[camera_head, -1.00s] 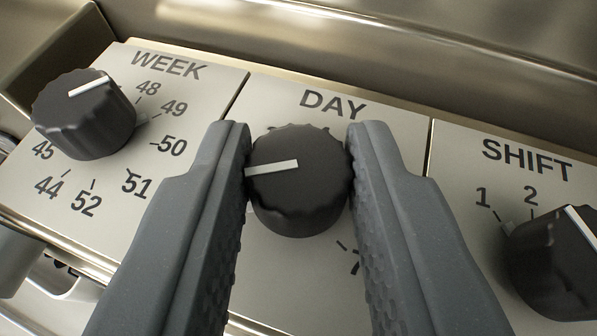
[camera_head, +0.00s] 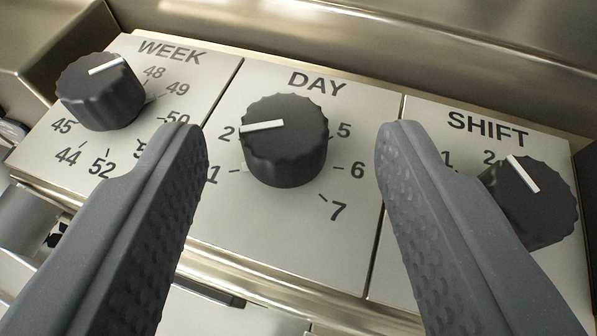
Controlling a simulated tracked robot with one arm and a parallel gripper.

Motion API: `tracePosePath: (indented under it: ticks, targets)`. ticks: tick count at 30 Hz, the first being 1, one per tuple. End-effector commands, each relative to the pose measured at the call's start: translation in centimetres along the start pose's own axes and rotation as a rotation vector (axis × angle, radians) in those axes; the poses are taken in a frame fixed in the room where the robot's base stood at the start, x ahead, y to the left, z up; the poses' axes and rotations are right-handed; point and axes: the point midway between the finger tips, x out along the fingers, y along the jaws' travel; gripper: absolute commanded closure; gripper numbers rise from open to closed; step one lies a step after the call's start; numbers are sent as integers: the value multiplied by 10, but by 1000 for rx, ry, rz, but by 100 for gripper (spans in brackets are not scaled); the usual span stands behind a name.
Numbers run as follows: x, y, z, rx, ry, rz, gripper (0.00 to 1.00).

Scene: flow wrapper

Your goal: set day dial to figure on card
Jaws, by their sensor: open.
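The DAY dial (camera_head: 285,150) is a dark ribbed knob with a white pointer line on its top, in the middle of the view. The pointer line is directed left, at the figure 2 (camera_head: 227,133). Figures 1, 5, 6 and 7 also show around it; those behind the knob are hidden. My gripper (camera_head: 291,130) is open, with one grey finger to the left of the dial and one to the right, both clear of it. No card shows in the view.
The WEEK dial (camera_head: 101,93) is at left, its pointer towards the upper right. The SHIFT dial (camera_head: 540,208) is at right, partly behind my right finger. A metal wall (camera_head: 350,45) rises behind the panel.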

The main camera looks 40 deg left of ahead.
Motion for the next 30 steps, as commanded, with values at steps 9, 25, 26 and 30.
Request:
tracePosePath:
  ticks: [9, 25, 26, 30]
  targets:
    - [-42, 1, 0, 0, 2, 2, 53]
    - [-106, 2, -1, 0, 4, 2, 53]
    - [-108, 2, 0, 0, 3, 2, 53]
    - [-115, 1, 1, 1, 1, 1, 53]
